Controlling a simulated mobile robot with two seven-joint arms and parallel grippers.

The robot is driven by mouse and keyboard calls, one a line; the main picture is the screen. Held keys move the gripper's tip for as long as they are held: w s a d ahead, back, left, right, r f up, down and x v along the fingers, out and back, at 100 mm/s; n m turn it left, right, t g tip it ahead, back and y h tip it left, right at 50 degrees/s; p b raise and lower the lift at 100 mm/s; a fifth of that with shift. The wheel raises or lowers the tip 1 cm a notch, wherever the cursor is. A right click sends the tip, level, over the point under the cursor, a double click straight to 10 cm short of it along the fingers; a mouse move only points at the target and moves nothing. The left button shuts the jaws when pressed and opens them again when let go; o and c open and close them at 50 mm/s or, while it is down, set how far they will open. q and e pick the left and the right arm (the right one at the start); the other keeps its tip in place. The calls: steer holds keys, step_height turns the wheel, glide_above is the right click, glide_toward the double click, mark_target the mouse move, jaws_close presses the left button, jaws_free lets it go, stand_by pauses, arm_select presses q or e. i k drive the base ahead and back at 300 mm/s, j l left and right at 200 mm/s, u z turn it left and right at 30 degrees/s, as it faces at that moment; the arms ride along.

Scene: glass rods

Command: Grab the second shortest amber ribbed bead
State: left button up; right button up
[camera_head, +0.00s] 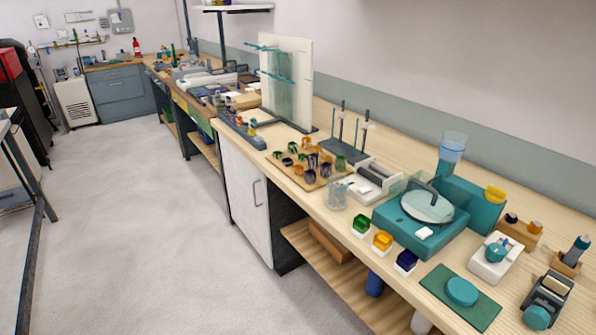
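Several small ribbed beads in amber, green and dark purple stand on a wooden board (318,186) on the long bench. The beads are small and crowded at this distance, and some partly hide others. I cannot tell their heights well enough to rank the amber ones. Neither of my grippers is in view.
Right of the board are a clear glass jar (338,195), a rod stand (344,148) and a teal machine (415,232). Green, amber and purple blocks sit along the front edge. A tall white panel (287,80) stands behind. The floor (150,220) left of the bench is clear.

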mark_target(298, 169)
steer(key=z, duration=0.75)
steer(key=i+j+z, duration=0.15)
steer(key=j+z, duration=0.25)
steer(key=i+j+z, duration=0.1)
steer(key=j+z, duration=0.5)
steer(key=j, duration=1.4)
